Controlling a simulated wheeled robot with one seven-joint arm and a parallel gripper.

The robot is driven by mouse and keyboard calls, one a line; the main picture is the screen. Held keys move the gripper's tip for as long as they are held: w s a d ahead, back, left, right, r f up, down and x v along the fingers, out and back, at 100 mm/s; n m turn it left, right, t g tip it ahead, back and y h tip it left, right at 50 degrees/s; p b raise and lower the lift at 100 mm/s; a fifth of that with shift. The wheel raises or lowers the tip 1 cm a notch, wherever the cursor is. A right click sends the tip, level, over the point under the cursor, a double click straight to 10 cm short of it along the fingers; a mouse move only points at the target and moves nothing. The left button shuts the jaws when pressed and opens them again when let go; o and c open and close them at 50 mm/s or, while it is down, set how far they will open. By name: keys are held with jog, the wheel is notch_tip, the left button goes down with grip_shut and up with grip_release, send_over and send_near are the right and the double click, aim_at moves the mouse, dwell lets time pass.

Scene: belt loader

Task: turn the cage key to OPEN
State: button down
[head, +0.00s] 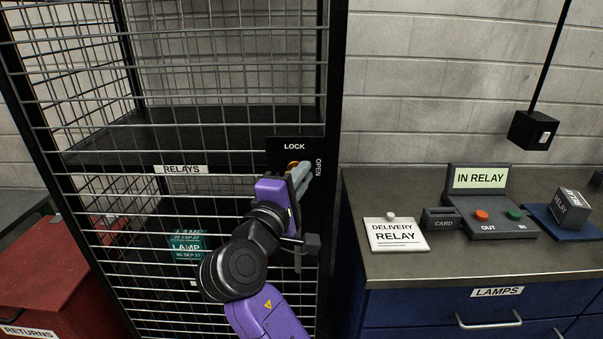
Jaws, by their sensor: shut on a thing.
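The cage (180,222) is a black frame with wire mesh, and its door stands shut in front of me. A black lock plate (279,144) on its right side reads LOCK at the top and OPEN, turned sideways, on the right. The cage key (292,165) shows as a small yellow-orange piece at the plate. My gripper (303,172) is at the plate, shut on the key, and its fingers hide most of it. I cannot tell which mark the key points to.
Inside the cage, a teal LAMP box (187,247) sits below the RELAYS shelf (120,138). A red RETURNS bin (50,270) is at left. The counter (450,262) at right holds a DELIVERY RELAY card (396,235), a button console (478,212) and a dark relay box (570,207).

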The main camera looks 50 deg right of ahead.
jog(key=shift+f+m+g, duration=0.1)
jog(key=shift+m+g, duration=0.2)
jog(key=shift+m, duration=0.5)
jog(key=c, duration=1.5)
grip_release()
jog(key=b+v, duration=0.1)
jog(key=v, duration=0.6)
jog(key=shift+s+a, duration=0.15)
jog(key=shift+a, duration=0.2)
